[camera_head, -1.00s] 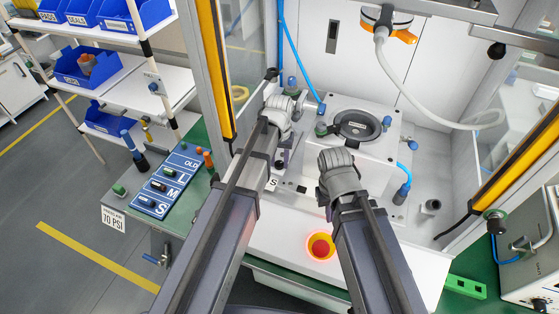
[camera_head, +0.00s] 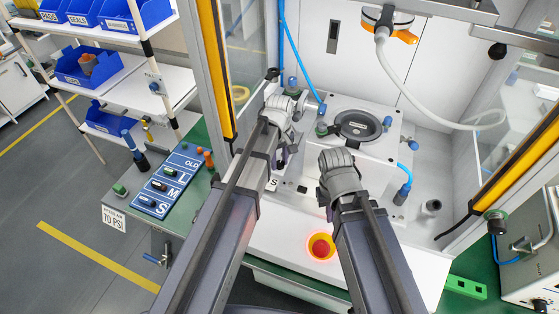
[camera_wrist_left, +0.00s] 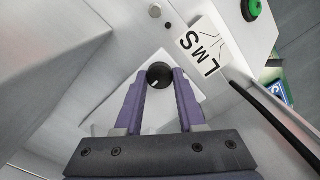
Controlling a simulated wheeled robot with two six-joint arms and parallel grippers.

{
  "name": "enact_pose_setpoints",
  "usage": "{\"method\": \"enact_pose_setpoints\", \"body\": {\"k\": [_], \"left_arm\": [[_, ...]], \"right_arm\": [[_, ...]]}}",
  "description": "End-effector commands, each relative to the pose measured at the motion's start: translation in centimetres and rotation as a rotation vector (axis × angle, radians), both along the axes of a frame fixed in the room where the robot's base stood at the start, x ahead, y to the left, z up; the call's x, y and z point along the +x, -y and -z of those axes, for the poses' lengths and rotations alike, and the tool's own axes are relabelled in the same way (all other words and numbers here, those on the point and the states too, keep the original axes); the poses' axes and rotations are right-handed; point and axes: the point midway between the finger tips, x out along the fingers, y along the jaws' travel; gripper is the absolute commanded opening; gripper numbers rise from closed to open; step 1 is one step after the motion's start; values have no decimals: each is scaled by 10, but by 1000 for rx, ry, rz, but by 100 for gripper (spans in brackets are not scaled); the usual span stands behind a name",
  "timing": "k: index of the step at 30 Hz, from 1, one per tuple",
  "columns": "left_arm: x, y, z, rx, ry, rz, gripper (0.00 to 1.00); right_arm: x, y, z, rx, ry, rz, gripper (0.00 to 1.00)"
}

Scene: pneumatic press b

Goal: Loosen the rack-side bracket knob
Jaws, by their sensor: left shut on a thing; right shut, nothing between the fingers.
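In the left wrist view a round black knob (camera_wrist_left: 160,75) with a white mark sits between the fingertips of my left gripper (camera_wrist_left: 160,83), which is shut on it. A pale plate lies behind the knob. In the head view my left gripper (camera_head: 279,160) reaches down at the left of the press fixture, and its wrist and arm hide the knob. My right gripper (camera_head: 338,172) is in front of the fixture, away from the knob. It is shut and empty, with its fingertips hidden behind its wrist.
A white block with L, M and S marks (camera_wrist_left: 198,48) stands close beside the knob. The press fixture with its dark round seat (camera_head: 357,125) is behind my arms. A red button in a yellow ring (camera_head: 320,246) lies between them. Yellow-black posts (camera_head: 211,70) flank the opening.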

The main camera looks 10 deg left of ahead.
Motion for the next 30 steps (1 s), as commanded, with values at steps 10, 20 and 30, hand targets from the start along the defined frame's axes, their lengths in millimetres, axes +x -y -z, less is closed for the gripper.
{"method": "enact_pose_setpoints", "body": {"k": [10,20,30], "left_arm": [[-2,0,1,0,-5,-43,0],[-2,0,1,0,-5,-43,41],[-1,0,0,-1,-2,-43,69]], "right_arm": [[0,0,1,0,0,0,0],[0,0,1,0,0,0,0],[0,0,0,0,0,0,0]]}}
